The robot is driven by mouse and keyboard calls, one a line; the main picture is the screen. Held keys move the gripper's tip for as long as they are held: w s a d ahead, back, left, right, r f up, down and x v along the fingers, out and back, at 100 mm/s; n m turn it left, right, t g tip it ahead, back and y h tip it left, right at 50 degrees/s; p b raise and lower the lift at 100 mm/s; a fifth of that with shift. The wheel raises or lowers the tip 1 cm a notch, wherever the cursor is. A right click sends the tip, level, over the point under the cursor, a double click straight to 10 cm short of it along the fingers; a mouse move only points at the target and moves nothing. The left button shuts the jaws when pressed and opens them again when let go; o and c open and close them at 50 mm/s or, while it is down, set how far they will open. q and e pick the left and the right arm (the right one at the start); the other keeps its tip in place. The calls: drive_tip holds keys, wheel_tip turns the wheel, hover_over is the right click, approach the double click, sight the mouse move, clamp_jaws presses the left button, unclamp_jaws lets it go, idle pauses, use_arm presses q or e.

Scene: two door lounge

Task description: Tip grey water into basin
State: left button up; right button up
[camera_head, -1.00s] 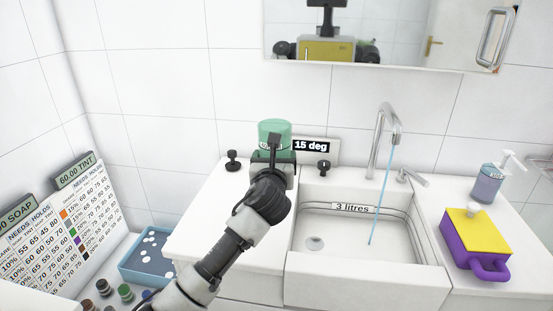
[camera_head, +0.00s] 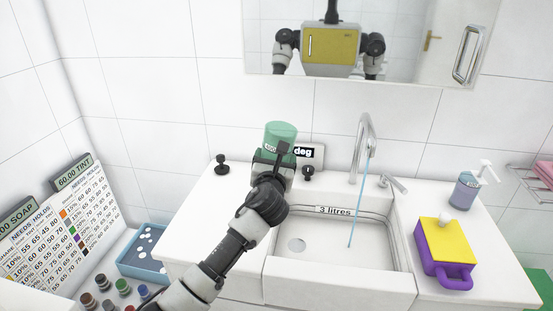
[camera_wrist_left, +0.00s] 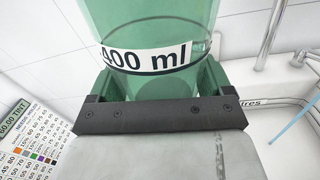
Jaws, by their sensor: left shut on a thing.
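My left gripper (camera_head: 272,168) is shut on a green translucent cup (camera_head: 281,134) and holds it up at the back left of the basin. In the left wrist view the cup (camera_wrist_left: 150,60) carries a white band reading 400 ml, and the gripper's fingers (camera_wrist_left: 158,85) sit on either side of it. What the cup holds cannot be made out. The white basin (camera_head: 290,285) has a "3 litres" mark on its back wall and a round drain. A thin blue stream (camera_head: 358,205) runs from the tap (camera_head: 364,140) into it. My right gripper is not clearly seen directly.
A sign ending in "deg" (camera_head: 304,152) stands behind the cup between black knobs. A purple and yellow jug (camera_head: 444,247) and a soap dispenser (camera_head: 466,190) stand right of the basin. A blue tray (camera_head: 140,262), small pots (camera_head: 122,287) and charts (camera_head: 70,220) are at left.

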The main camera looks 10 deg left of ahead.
use_arm(q)
drive_tip(key=shift+r, duration=0.1)
drive_tip(key=shift+d+r+p, duration=0.1)
drive_tip(key=shift+r+p, duration=0.1)
drive_tip(key=shift+p, duration=0.3)
drive_tip(key=shift+d+r+m+p, duration=0.2)
drive_tip(key=shift+r+m+p, duration=0.1)
drive_tip(key=shift+m+p, duration=0.7)
use_arm(e)
drive_tip(key=shift+d+r, duration=0.3)
drive_tip(key=shift+r, duration=0.45)
drive_tip(key=shift+d+r, duration=0.3)
drive_tip(key=shift+r, duration=0.45)
use_arm(q)
drive_tip(key=shift+r, duration=0.1)
use_arm(e)
drive_tip(key=shift+a+r, duration=0.1)
drive_tip(key=shift+r, duration=0.1)
use_arm(q)
drive_tip(key=shift+d+r+m+p, duration=0.25)
drive_tip(key=shift+r+m+p, duration=0.2)
drive_tip(key=shift+m+p, duration=0.65)
use_arm(e)
drive_tip(key=shift+r+p, duration=0.3)
drive_tip(key=shift+r, duration=0.85)
use_arm(q)
drive_tip(key=shift+t, duration=0.3)
use_arm(e)
drive_tip(key=shift+r, duration=0.15)
